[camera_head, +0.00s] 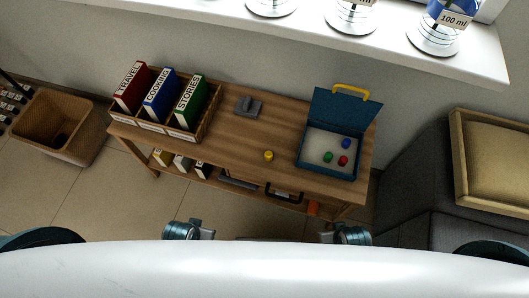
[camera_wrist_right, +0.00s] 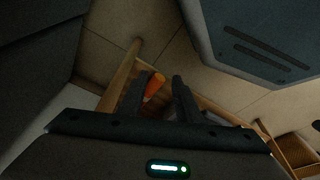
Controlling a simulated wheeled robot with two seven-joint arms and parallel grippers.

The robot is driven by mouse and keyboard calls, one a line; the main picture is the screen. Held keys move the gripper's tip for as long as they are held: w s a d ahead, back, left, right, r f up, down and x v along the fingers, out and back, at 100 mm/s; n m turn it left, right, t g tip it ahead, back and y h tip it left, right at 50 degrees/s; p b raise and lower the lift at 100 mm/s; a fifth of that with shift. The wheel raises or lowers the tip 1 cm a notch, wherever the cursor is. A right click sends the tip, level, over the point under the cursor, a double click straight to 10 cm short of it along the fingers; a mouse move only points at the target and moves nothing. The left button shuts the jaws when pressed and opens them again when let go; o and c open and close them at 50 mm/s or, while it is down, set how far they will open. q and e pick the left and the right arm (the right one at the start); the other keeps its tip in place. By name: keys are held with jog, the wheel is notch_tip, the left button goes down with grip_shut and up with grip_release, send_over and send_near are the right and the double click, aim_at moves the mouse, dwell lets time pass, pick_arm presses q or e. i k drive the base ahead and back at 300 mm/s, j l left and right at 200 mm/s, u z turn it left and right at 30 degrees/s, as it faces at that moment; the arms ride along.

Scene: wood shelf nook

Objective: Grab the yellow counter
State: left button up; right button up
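The yellow counter (camera_head: 268,156) is a small round piece on the wooden table top, near its front edge and left of the open blue case (camera_head: 328,174). My left gripper (camera_head: 205,234) is low at the bottom of the head view, in front of the table and away from the counter; its fingers are too small to read. My right gripper (camera_head: 328,237) is also low in front of the table, apart from the counter. In the right wrist view its two fingers (camera_wrist_right: 162,92) are spread, with an orange object (camera_wrist_right: 154,86) seen beyond them.
The case holds a blue (camera_head: 346,143), a green (camera_head: 328,157) and a red counter (camera_head: 343,160). A grey block (camera_head: 249,106) and a wooden rack (camera_head: 207,125) of binders stand on the table. A wicker basket (camera_head: 78,153) is at left. Table top around the yellow counter is clear.

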aim_at(269, 154)
jog(key=k+j+z, duration=0.1)
jog(key=j+z, duration=0.15)
jog(key=j, duration=0.2)
jog(key=k+j+z, duration=0.15)
jog(key=j+z, duration=0.15)
jog(key=j, duration=0.15)
jog(key=k+j+z, duration=0.25)
jog(key=j, duration=0.15)
jog(key=k+j+z, duration=0.1)
jog(key=j+z, duration=0.2)
jog(key=j, duration=0.1)
